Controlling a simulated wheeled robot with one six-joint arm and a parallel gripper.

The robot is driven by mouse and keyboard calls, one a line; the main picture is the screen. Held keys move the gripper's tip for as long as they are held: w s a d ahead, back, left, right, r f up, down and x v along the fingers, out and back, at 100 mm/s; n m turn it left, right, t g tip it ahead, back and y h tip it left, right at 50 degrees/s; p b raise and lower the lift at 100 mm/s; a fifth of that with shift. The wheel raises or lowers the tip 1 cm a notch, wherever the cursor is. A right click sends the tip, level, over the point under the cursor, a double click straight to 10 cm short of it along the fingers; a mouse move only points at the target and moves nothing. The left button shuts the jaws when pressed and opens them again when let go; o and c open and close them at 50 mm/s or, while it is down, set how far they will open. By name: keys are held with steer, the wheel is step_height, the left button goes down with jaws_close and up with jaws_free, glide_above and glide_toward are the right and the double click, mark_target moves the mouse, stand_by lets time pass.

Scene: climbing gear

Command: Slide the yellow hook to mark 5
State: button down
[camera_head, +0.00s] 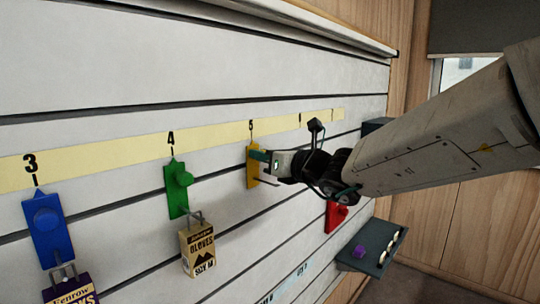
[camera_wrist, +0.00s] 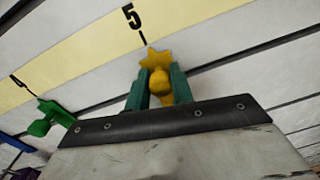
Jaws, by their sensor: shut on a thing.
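The yellow hook (camera_head: 252,172) sits on the slatted wall just under the numbered strip, at mark 5 (camera_head: 251,126). In the wrist view the yellow hook (camera_wrist: 156,62) has its top point close below the tick of the 5 (camera_wrist: 133,17), nearly in line with it. My gripper (camera_head: 264,157) reaches it from the right. In the wrist view its two green fingers (camera_wrist: 159,88) are shut on the hook's round knob, one on each side. The hook's lower part is hidden by the gripper in the wrist view.
A green hook (camera_head: 178,188) under mark 4 carries a glove package (camera_head: 198,247). A blue hook (camera_head: 47,225) under mark 3 carries a dark package (camera_head: 72,290). A red hook (camera_head: 336,216) is right of my gripper, lower. A dark shelf (camera_head: 372,258) juts out at lower right.

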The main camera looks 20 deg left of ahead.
steer(key=shift+s, duration=0.15)
steer(key=c, duration=1.2)
jaws_free()
steer(key=v, duration=0.7)
steer(key=shift+d, duration=0.3)
steer(key=shift+s, duration=0.1)
